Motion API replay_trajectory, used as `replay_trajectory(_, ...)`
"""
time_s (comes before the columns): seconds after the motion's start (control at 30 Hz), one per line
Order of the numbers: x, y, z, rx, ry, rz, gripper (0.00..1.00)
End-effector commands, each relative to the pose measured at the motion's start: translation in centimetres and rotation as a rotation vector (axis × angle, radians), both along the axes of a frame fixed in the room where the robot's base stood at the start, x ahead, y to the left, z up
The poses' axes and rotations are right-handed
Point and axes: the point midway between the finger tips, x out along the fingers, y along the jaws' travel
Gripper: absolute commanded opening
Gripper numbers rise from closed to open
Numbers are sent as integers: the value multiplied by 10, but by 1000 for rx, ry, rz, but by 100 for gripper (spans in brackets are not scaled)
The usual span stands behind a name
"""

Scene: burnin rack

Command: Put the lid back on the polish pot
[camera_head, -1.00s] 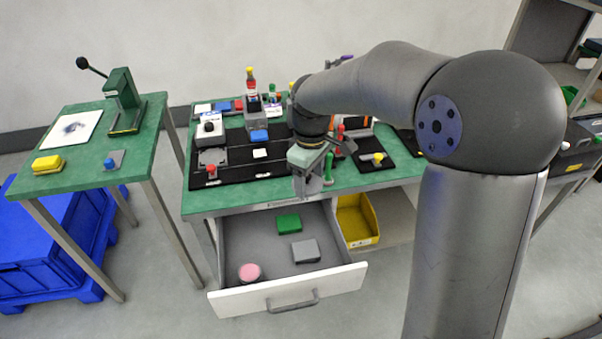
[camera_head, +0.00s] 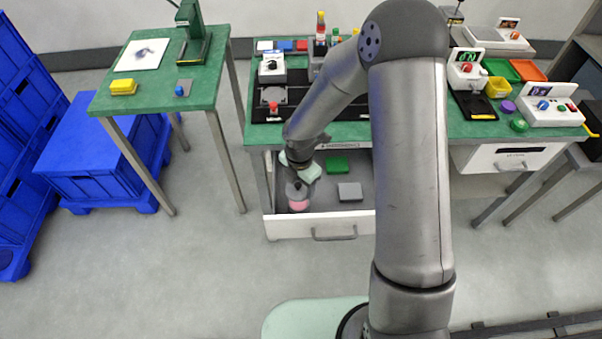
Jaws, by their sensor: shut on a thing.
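A pink round piece with a pale rim (camera_head: 299,206) is at the left front of the open drawer (camera_head: 345,222). I cannot tell from this view whether it is the polish pot or its lid. My gripper (camera_head: 297,196) points down into the drawer directly at this piece. Its grey fingers overlap the piece and hide its upper part. The jaws are shut, seemingly on this pink piece, though the contact is too small to see clearly. No separate pot and lid can be made out.
A green block (camera_head: 337,164) and a grey block (camera_head: 350,191) lie in the drawer to the right of my gripper. The green workbench (camera_head: 349,131) above carries several devices. A side table (camera_head: 150,95) stands at the left, with open floor between.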

Motion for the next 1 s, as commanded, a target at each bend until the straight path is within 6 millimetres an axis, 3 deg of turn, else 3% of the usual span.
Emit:
replay_trajectory(0.6,0,0,-55,0,0,-5,43)
replay_trajectory(1.0,0,0,-60,0,0,-6,43)
